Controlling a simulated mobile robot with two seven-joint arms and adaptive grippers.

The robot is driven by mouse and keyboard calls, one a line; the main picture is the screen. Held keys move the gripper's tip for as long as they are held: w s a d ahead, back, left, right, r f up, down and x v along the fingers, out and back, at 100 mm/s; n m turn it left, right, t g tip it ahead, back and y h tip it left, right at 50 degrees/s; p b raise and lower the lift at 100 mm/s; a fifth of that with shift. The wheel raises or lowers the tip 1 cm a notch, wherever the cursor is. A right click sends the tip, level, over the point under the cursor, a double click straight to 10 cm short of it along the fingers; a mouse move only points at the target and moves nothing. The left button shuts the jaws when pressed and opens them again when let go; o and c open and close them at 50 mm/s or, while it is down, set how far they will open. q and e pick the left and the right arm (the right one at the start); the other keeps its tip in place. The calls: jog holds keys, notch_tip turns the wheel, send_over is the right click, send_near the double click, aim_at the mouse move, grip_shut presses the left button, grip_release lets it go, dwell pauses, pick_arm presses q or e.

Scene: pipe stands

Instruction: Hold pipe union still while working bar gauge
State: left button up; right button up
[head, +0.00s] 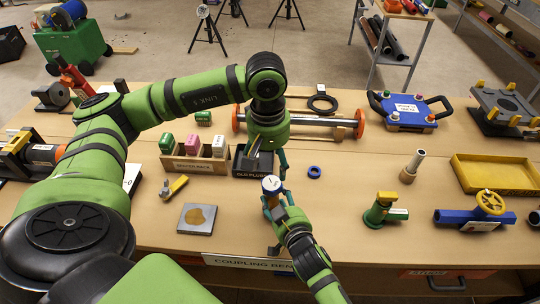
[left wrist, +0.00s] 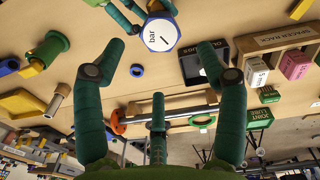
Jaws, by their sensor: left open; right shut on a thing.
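The bar gauge (head: 271,184) has a round white face and a blue rim; its face also shows in the left wrist view (left wrist: 161,35). It stands near the middle of the bench's front part. My right gripper (head: 277,203) is closed just below the gauge, around what appears to be the pipe union, which the fingers and gauge mostly hide. My left gripper (head: 268,163) is open and empty, pointing down above the gauge. In the left wrist view its fingers (left wrist: 158,52) are spread wide, with the gauge beyond them, apart from them.
A spacer rack (head: 195,165) and a black tray (head: 240,165) stand left of the gauge. A long pipe with orange flanges (head: 310,121) lies behind. A blue ring (head: 314,172) lies to the right. A green fitting (head: 381,210) and a blue valve (head: 455,217) stand farther right.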

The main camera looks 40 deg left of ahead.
aim_at(270, 183)
pick_arm(q)
jog(key=f, duration=0.8)
jog(key=shift+w+f, duration=0.1)
jog(key=shift+w, duration=0.1)
jog(key=shift+c, duration=0.4)
jog(key=c, duration=1.4)
jog(key=shift+o, duration=0.2)
jog(key=m, duration=0.6)
jog(key=shift+s, duration=0.1)
jog(key=m, duration=0.8)
jog(key=shift+f, duration=0.1)
jog(key=o, duration=1.4)
jog(key=shift+a, duration=0.1)
jog(key=shift+o, duration=0.2)
